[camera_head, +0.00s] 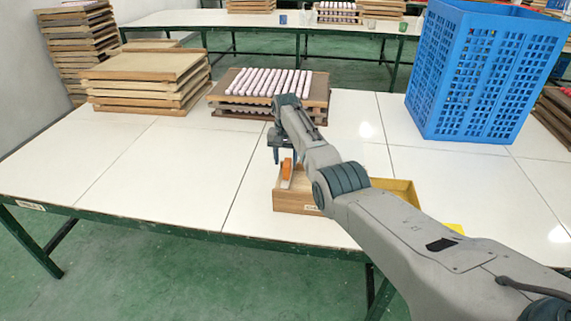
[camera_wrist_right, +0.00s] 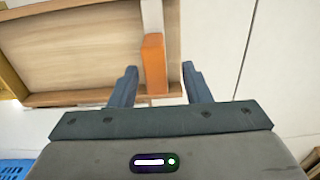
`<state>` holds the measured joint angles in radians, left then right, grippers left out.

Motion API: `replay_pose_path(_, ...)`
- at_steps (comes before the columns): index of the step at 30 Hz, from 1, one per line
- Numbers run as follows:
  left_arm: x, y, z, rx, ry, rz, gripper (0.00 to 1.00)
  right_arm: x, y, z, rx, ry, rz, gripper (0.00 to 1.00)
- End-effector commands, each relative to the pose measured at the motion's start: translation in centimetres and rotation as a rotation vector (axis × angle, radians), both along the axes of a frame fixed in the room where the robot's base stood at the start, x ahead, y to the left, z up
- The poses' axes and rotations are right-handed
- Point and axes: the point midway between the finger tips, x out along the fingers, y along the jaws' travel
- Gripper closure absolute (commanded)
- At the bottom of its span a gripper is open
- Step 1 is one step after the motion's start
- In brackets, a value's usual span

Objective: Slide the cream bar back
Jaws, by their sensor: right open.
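The cream bar (camera_wrist_right: 152,14) lies along one side of a wooden box (camera_head: 300,203). In the right wrist view it runs away from an orange block (camera_wrist_right: 154,62), which seems to sit at its end; whether they are joined I cannot tell. The orange block also shows in the head view (camera_head: 287,168). My right gripper (camera_wrist_right: 160,76) is open, its two fingers on either side of the orange block's near end with gaps visible. In the head view my right arm hides much of the box. My left gripper is in neither view.
A blue crate (camera_head: 465,75) stands at the right on the white table (camera_head: 180,165). A brown tray of pale sticks (camera_head: 318,91) and stacked wooden trays (camera_head: 140,82) stand at the back. The table left of the box is clear.

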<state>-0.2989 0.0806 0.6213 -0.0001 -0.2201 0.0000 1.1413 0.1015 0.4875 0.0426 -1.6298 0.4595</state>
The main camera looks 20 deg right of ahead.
Motion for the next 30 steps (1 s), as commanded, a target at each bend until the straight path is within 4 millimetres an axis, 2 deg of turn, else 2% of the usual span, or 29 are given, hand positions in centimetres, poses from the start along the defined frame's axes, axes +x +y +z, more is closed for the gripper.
replay_pose_path(6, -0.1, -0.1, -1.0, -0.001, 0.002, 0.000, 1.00, 0.2, 0.1, 4.5, 0.000, -0.004, 0.001, 0.56)
replay_pose_path(12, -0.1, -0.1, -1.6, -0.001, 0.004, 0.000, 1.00, 0.2, 0.2, 7.5, -0.001, -0.003, 0.001, 0.56)
replay_pose_path(18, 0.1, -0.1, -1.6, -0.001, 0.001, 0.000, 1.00, 0.1, 0.2, 8.5, -0.001, -0.001, 0.001, 0.56)
replay_pose_path(30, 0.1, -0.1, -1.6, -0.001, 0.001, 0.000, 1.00, 0.1, 0.2, 8.5, 0.000, 0.000, 0.001, 0.56)
